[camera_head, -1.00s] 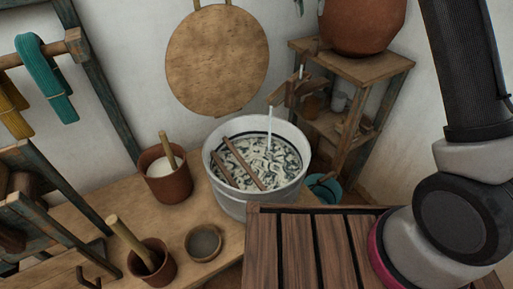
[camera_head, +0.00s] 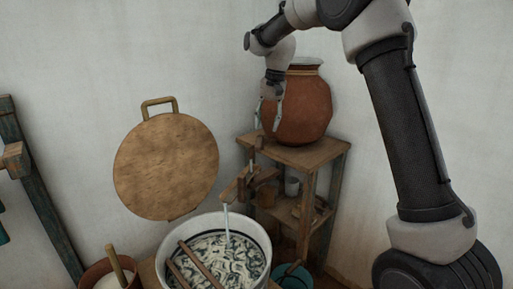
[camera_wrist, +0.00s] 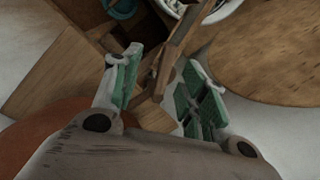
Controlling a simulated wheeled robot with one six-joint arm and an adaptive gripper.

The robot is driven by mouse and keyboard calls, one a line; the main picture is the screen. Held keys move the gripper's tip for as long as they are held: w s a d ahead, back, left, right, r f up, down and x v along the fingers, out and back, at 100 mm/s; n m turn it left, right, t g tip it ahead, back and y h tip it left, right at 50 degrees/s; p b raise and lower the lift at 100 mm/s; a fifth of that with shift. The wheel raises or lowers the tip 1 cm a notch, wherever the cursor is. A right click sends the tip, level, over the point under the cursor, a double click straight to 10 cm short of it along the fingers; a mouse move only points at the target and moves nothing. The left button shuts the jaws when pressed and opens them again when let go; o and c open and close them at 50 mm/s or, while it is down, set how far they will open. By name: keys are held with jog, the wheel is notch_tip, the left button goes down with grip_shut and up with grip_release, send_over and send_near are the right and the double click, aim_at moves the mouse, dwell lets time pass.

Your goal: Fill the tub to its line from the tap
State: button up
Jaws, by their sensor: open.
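The white tub (camera_head: 262,239) stands at the bottom of the head view, cut off by the frame, with pale, dark-marbled contents and two sticks across it. A dark line runs around its inner wall. The wooden tap (camera_head: 238,189) juts over the tub from the shelf stand, and a pale stream (camera_head: 227,221) falls from it into the tub. My gripper (camera_head: 268,114) is open and empty, pointing down above the tap, in front of the clay pot. In the wrist view, the tap's wooden parts (camera_wrist: 174,52) show between and beyond my open fingers (camera_wrist: 160,82). The tub's rim (camera_wrist: 228,12) shows at the top.
A large clay pot (camera_head: 306,107) sits on the wooden stand (camera_head: 310,152), close to my gripper. A round wooden board (camera_head: 165,165) hangs on the wall at left. A teal vessel (camera_head: 293,277) stands below the stand, and a brown pot (camera_head: 97,275) is left of the tub.

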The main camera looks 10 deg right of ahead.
aim_at(259, 143)
jog(key=shift+n, duration=0.3)
jog(key=f, duration=0.2)
jog(key=w+a+f, duration=0.1)
jog(key=f, duration=0.2)
jog(key=a+f, duration=0.1)
jog(key=f, duration=0.2)
jog(key=shift+w+a+f, duration=0.2)
grip_shut()
